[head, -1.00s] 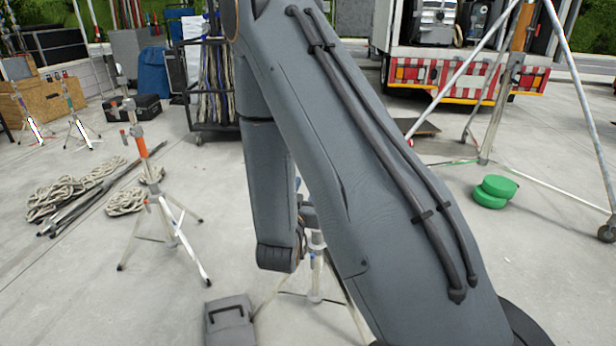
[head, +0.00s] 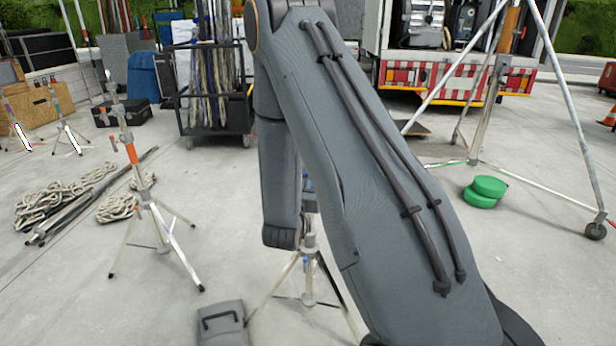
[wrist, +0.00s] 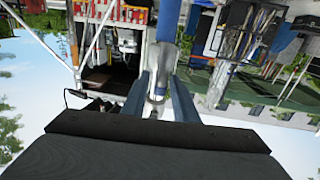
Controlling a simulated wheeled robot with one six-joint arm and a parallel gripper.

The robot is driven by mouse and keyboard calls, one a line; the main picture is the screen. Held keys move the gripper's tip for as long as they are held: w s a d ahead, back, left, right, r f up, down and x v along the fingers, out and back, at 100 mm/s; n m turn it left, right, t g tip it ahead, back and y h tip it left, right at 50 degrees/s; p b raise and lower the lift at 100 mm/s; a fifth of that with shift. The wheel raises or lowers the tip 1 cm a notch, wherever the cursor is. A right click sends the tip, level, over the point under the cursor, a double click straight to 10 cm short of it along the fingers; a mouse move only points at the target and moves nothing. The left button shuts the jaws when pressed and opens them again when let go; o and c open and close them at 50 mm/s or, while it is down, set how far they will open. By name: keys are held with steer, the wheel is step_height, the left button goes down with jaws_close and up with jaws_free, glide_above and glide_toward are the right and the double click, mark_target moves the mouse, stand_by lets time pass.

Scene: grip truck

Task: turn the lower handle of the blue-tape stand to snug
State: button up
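The blue-tape stand (head: 308,263) is mostly hidden behind my arm in the head view; its legs, lower column and a bit of blue show. In the wrist view, which is upside down, its blue-taped column (wrist: 168,22) runs down from the top edge to a pale metal fitting (wrist: 157,82). My gripper (wrist: 160,78) has its two blue-grey fingers apart, one on each side of this fitting. I cannot make out the lower handle clearly or see contact with it. My gripper is hidden behind the arm in the head view.
An orange-taped stand (head: 131,150) is at left, with coiled rope (head: 45,205) beyond it. A large tripod (head: 478,130) and green discs (head: 486,191) are at right. A cable cart (head: 215,100) and truck (head: 455,75) are behind.

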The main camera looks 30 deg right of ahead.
jaws_close()
steer(key=shift+n, duration=0.4)
steer(key=n, duration=0.1)
steer(key=n+p, duration=0.1)
steer(key=n, duration=0.1)
steer(key=shift+w+a+n, duration=0.25)
steer(key=shift+a+n, duration=0.1)
steer(key=shift+n, duration=0.05)
steer(key=n+p, duration=0.1)
steer(key=n, duration=0.3)
steer(key=f+n+p, duration=0.1)
steer(key=n, duration=0.3)
steer(key=w+a+f+n+p, duration=0.1)
steer(key=n, duration=0.4)
steer(key=shift+a+f, duration=0.1)
steer(key=shift+f, duration=0.05)
